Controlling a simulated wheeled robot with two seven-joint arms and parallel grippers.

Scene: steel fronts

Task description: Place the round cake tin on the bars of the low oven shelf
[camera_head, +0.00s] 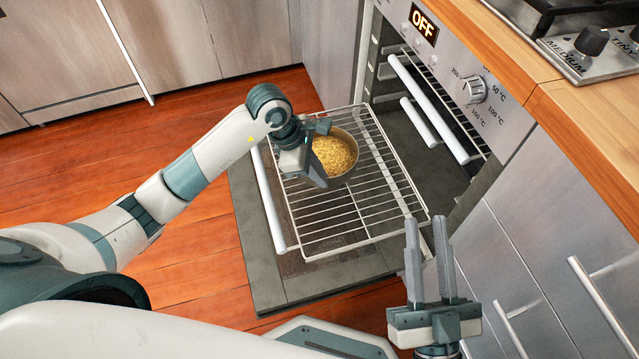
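The round cake tin (335,154), with a grainy yellow filling, appears over the wire bars of the pulled-out low oven shelf (345,215), towards its far end. I cannot tell whether its base touches the bars. My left gripper (316,177) is at the tin's left side, its fingers pointing down and partly covering the rim. Whether the fingers grip the rim is hidden. My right gripper (428,232) is open and empty, fingers pointing up, near the shelf's front right corner.
The oven door (262,270) is folded down beneath the shelf, with its handle (268,200) along the left. The oven cavity lies to the right, below a panel reading OFF (424,25). A wooden counter (560,110) and cabinet handles (595,290) are at the right. Wooden floor (190,270) is clear at left.

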